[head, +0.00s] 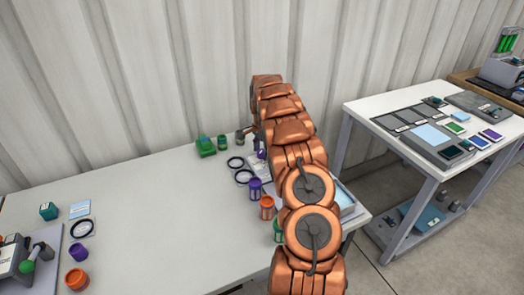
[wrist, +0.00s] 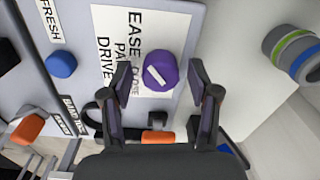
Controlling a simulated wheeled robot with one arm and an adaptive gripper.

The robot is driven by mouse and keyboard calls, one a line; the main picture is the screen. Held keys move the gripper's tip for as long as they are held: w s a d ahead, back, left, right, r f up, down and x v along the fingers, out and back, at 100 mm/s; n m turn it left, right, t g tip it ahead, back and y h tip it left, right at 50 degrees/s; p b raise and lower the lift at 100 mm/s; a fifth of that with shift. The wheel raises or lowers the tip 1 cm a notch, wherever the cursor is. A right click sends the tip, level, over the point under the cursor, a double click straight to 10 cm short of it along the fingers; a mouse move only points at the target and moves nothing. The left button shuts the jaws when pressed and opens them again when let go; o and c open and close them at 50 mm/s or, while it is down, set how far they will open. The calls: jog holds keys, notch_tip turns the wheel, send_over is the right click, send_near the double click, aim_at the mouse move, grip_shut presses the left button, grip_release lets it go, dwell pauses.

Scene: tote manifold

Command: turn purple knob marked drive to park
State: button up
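The purple knob (wrist: 161,69) shows in the wrist view on a white label plate (wrist: 180,28), with a short white mark slanting across its top. The printed words beside it run sideways: "DRIVE", a partly hidden "PA..." and "EASE", itself perhaps cut off. My gripper (wrist: 160,78) is open, with one finger left of the knob and one right of it. Gaps show between both fingers and the knob, and nothing is held. In the head view my copper arm hides most of the gripper and panel; a small purple patch beside the arm cannot be told for certain.
In the wrist view a blue button (wrist: 61,65) and an orange part (wrist: 28,128) lie left, and a grey cylinder with green and blue bands (wrist: 292,50) right. In the head view, purple (head: 255,187) and orange (head: 267,206) jars stand near my arm; the table's middle (head: 150,215) is clear.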

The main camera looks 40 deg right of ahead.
jog(key=c, duration=1)
jog(key=shift+f+n+b, duration=0.1)
jog(key=shift+n+b, duration=0.2)
jog(key=shift+b, duration=0.15)
jog(key=shift+f+n+b, duration=0.1)
jog(key=shift+n+b, duration=0.4)
jog(key=shift+b, duration=0.15)
jog(key=n+b, duration=0.2)
jog(key=shift+n, duration=0.3)
jog(key=n+b, duration=0.1)
jog(key=n, duration=0.1)
jog(key=n+b, duration=0.2)
jog(key=n, duration=0.1)
jog(key=shift+d+r, duration=0.1)
jog(key=shift+r, duration=0.1)
jog(key=shift+n, duration=0.4)
jog(key=o, duration=1.2)
jog(key=shift+c, duration=0.2)
